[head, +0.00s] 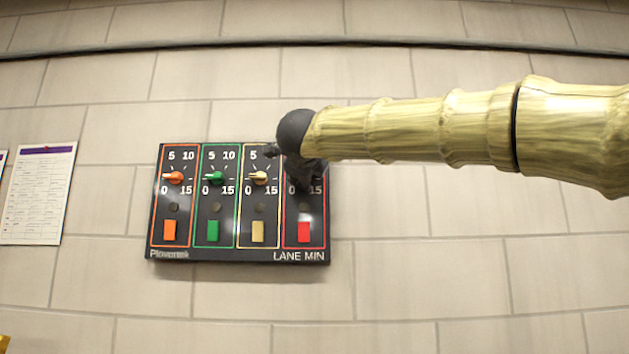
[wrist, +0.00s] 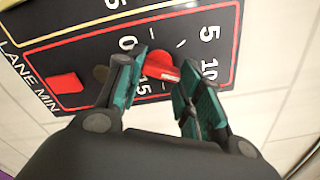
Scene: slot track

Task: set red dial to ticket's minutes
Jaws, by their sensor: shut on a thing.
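The black lane panel (head: 200,256) on the wall has dials marked 0, 5, 10 and 15 in orange, green, yellow and red frames. The red dial (wrist: 163,67) shows between my fingertips in the wrist view; in the head view my gripper hides it. My gripper (wrist: 161,80) is shut on the red dial, one finger on each side. It also shows dark over the rightmost dial in the head view (head: 304,168). The dial carries a small white mark, but its exact setting is unclear. No paper readable as the ticket is in view.
A printed sheet with a purple header (head: 38,195) hangs left of the panel, its text too small to read. A red button (head: 304,232) sits below the red dial. Orange (head: 174,177), green (head: 216,177) and yellow (head: 259,177) dials stand close on the left.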

